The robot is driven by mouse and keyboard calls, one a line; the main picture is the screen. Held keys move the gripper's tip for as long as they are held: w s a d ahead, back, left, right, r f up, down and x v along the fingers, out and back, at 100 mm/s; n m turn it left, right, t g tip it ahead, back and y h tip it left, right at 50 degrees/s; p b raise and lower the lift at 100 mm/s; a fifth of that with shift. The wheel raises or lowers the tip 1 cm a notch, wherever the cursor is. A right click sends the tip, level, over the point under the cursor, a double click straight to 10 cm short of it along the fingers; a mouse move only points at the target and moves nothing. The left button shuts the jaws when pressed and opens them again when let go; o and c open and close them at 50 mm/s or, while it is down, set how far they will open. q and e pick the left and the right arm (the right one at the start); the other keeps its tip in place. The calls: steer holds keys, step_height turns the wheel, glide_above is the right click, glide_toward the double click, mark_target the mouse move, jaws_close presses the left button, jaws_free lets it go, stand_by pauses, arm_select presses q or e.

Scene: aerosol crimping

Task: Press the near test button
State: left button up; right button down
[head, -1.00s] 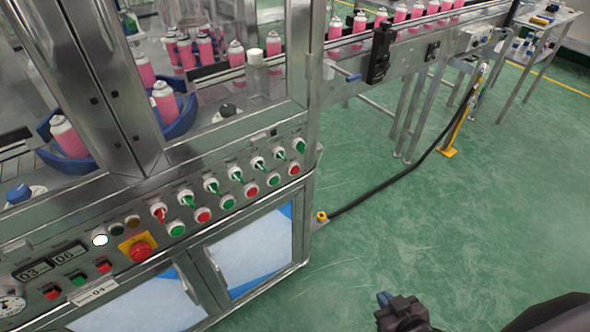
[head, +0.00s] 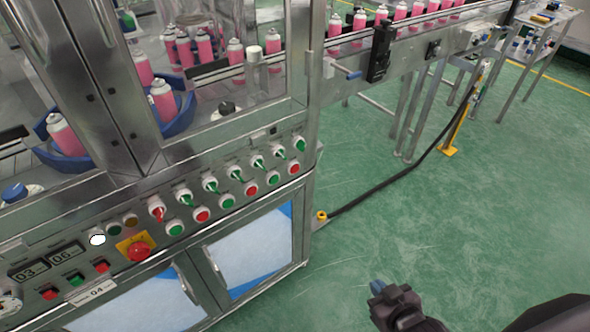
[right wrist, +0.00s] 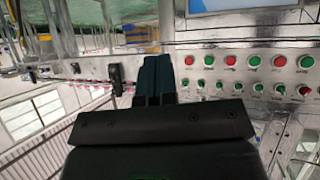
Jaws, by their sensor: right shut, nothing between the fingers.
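The machine's control panel (head: 215,200) runs along its front, with a row of green and red push buttons under a row of lever switches. One green button (head: 175,227) is at the row's left end and one red button (head: 294,168) at its right end. I cannot read which is the near test button. My right gripper (head: 377,287) is shut and empty, over the green floor to the right of the machine and apart from the panel. In the right wrist view its dark fingers (right wrist: 154,77) are together, and the buttons appear upside down to their right.
A red emergency stop (head: 138,251) on a yellow plate and small red and green buttons (head: 76,279) sit at the panel's left. Pink cans ride a conveyor (head: 420,45) behind.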

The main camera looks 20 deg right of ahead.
steer(key=w+a+m+t+y+b, duration=0.1)
steer(key=w+a+t+b, duration=0.3)
steer(key=w, duration=0.7)
steer(key=m+t+h+b, duration=0.2)
steer(key=m+t+b, duration=0.25)
steer(key=m, duration=1.35)
glide_toward(295, 169)
step_height(295, 169, up, 4)
steer(key=s, duration=0.2)
arm_select(q)
step_height(295, 169, down, 7)
steer(key=g, duration=0.1)
arm_select(e)
steer(key=shift+s+d+f+m+g+h, duration=0.1)
steer(key=shift+d+f+m+g+h, duration=0.9)
steer(key=shift+m, duration=1.25)
steer(key=shift+s+d+f+m+g+h, duration=0.1)
steer(key=shift+d+m+h, duration=0.5)
steer(key=shift+m+h, duration=1.3)
steer(key=shift+s+d+f+m+g+h, duration=0.1)
steer(key=shift+d+f+m+g+h, duration=0.6)
steer(key=shift+m, duration=1.95)
arm_select(q)
steer(key=shift+f, duration=0.1)
arm_select(e)
steer(key=shift+w+d+r, duration=0.1)
steer(key=shift+r, duration=0.1)
